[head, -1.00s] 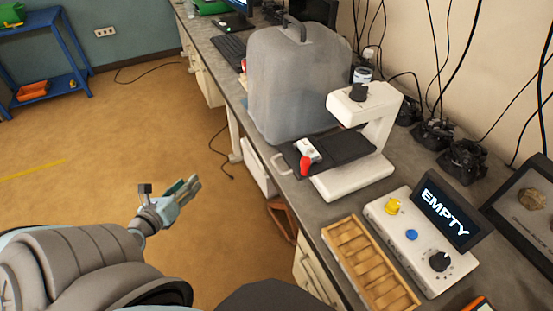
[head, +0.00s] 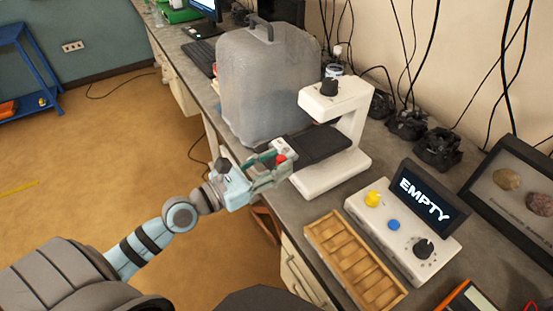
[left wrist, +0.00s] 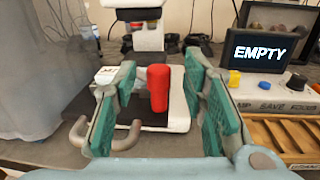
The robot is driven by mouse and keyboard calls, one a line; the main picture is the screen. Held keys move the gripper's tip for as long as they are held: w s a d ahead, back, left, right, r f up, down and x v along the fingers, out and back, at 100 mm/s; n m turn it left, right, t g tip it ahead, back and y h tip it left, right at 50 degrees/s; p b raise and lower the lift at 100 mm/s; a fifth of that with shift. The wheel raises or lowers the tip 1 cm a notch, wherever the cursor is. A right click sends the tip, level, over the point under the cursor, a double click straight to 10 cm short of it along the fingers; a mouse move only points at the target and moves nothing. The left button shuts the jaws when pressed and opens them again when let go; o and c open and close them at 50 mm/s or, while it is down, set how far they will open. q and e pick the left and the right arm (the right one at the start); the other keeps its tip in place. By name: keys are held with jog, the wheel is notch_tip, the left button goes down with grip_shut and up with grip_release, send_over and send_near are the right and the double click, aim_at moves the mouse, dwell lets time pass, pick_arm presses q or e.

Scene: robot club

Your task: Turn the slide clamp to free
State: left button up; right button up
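The slide clamp's red handle (left wrist: 158,88) stands upright between my left gripper's fingers in the left wrist view. In the head view only a bit of the red handle (head: 281,159) shows past the fingers. My left gripper (head: 283,167) is open at the left edge of the black stage (head: 318,144) of the white microscope (head: 345,120). In the left wrist view the open left gripper (left wrist: 160,105) has green pads, with gaps on both sides of the handle. A white clamp block (left wrist: 106,75) shows behind the left finger. My right gripper is not in view.
A translucent cover with a handle (head: 262,85) stands behind the microscope. A grey loop handle (left wrist: 105,138) sits low by the left finger. A control box with an EMPTY screen (head: 428,198) and a wooden tray (head: 352,262) lie to the right.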

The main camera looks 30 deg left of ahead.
pick_arm(q)
jog(key=shift+w+d+f, duration=0.1)
jog(key=shift+w+d, duration=0.05)
jog(key=shift+w, duration=0.3)
